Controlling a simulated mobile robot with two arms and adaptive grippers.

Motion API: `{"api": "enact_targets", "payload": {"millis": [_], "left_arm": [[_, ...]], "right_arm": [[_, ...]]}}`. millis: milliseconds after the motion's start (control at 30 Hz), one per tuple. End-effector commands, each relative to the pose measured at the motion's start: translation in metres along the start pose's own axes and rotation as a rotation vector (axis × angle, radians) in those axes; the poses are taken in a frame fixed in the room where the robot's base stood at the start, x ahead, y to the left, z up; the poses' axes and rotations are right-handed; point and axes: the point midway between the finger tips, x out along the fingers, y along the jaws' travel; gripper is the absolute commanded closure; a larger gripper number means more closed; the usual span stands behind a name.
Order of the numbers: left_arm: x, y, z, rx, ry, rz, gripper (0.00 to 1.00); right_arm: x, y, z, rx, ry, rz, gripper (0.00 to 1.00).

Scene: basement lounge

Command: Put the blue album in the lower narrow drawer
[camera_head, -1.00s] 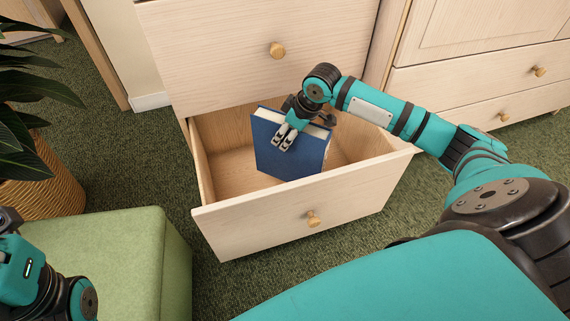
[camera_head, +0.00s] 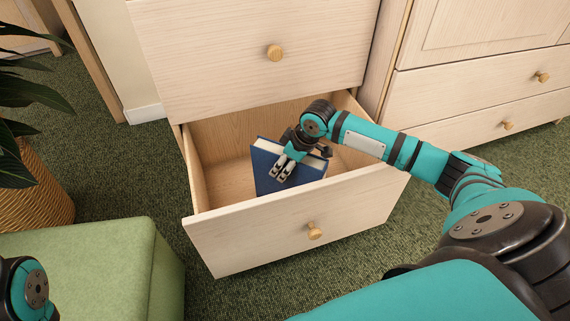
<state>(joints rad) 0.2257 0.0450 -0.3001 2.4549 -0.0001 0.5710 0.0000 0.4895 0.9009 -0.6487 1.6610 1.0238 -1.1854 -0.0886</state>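The blue album (camera_head: 264,172) stands upright, slightly tilted, inside the open lower narrow drawer (camera_head: 245,232). Its lower part is hidden behind the drawer front. My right gripper (camera_head: 283,172) has its fingers over the album's top edge and is shut on it, with the near fingers against the blue cover. I cannot tell whether the album touches the drawer floor. Only a teal and black part of my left arm (camera_head: 28,285) shows at the bottom left, and its gripper is out of the frame.
A closed upper drawer (camera_head: 220,60) is above the open one. A second cabinet with drawers (camera_head: 480,110) stands at the right. A green ottoman (camera_head: 90,260) is at the lower left, with a potted plant (camera_head: 35,190) behind it. Green carpet lies between.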

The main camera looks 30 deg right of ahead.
Motion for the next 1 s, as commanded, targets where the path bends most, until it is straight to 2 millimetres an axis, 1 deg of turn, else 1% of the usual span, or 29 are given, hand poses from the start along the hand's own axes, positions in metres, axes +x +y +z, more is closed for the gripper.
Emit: {"api": "enact_targets", "payload": {"millis": [33,100,367,467,567,800,900,1000], "left_arm": [[0.000,0.000,0.000,0.000,0.000,0.000,1.00],[0.000,0.000,0.000,0.000,0.000,0.000,1.00],[0.001,0.000,0.000,0.000,0.001,0.000,1.00],[0.006,-0.001,-0.001,-0.001,0.006,0.000,1.00],[-0.003,-0.003,0.006,-0.005,-0.044,-0.015,1.00],[-0.016,-0.005,0.011,-0.017,-0.130,-0.049,1.00],[-0.022,-0.006,0.011,-0.021,-0.158,-0.061,1.00],[-0.027,-0.006,0.009,-0.024,-0.178,-0.070,1.00]], "right_arm": [[0.000,0.000,0.001,0.000,-0.001,-0.001,0.35],[0.000,0.000,0.001,0.000,-0.001,0.000,0.28],[-0.001,0.000,0.000,0.000,-0.001,0.001,0.28],[-0.010,0.001,-0.001,0.000,-0.001,0.002,0.28],[-0.027,0.001,-0.002,-0.001,0.000,0.003,0.28],[-0.080,0.001,-0.002,0.000,-0.001,0.003,0.28],[-0.097,0.001,-0.002,0.000,-0.002,0.002,0.28],[-0.110,0.001,-0.001,0.000,-0.001,0.001,0.28]]}}
